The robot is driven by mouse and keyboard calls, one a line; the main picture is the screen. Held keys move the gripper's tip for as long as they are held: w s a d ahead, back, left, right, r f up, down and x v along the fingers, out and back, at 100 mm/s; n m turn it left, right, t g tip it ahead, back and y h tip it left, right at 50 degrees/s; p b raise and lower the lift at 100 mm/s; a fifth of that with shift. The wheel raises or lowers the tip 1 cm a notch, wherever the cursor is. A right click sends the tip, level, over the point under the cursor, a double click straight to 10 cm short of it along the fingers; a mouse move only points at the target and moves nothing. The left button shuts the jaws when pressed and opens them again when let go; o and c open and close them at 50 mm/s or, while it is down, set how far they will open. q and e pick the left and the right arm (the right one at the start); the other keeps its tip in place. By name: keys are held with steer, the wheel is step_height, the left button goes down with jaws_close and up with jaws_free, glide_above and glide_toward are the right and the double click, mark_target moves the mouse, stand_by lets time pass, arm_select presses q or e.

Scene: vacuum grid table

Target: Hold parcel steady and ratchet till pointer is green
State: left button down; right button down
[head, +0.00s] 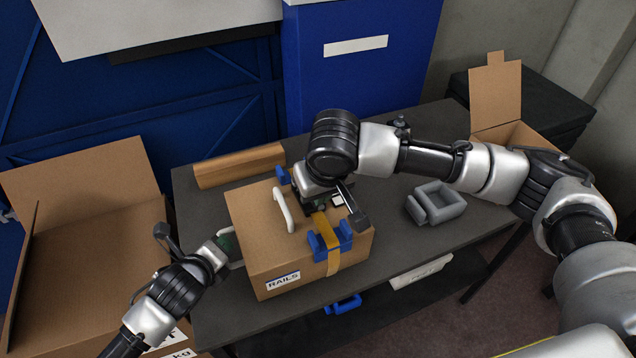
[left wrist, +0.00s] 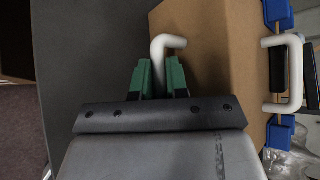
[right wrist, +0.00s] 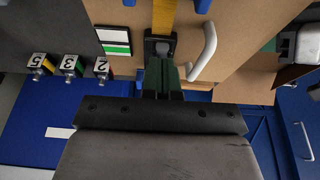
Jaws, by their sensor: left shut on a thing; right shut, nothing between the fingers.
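The parcel (head: 262,245) is a cardboard box labelled RAILS on the grey table. An orange strap (head: 320,225) crosses it over blue corner pieces (head: 330,243). My left gripper (left wrist: 160,65) is shut on the white side handle (left wrist: 170,42) at the parcel's left; the grip also shows in the head view (head: 228,241). My right gripper (right wrist: 161,70) is shut and empty over the parcel top, at the black ratchet (right wrist: 156,46); I cannot tell whether they touch. I cannot make out a pointer.
A white top handle (right wrist: 208,52) stands close to my right fingers. Open cartons stand at left (head: 85,240) and back right (head: 497,95).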

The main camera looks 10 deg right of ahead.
steer(key=shift+s+d+f, duration=0.1)
steer(key=shift+s+f, duration=0.25)
steer(key=shift+f, duration=0.3)
steer(key=shift+r, duration=0.15)
steer(key=shift+r, duration=0.3)
step_height(320, 180, up, 3)
steer(key=shift+r, duration=0.1)
steer(key=s+v, duration=0.1)
steer(key=v, duration=0.9)
steer(key=shift+f, duration=0.2)
steer(key=shift+d, duration=0.1)
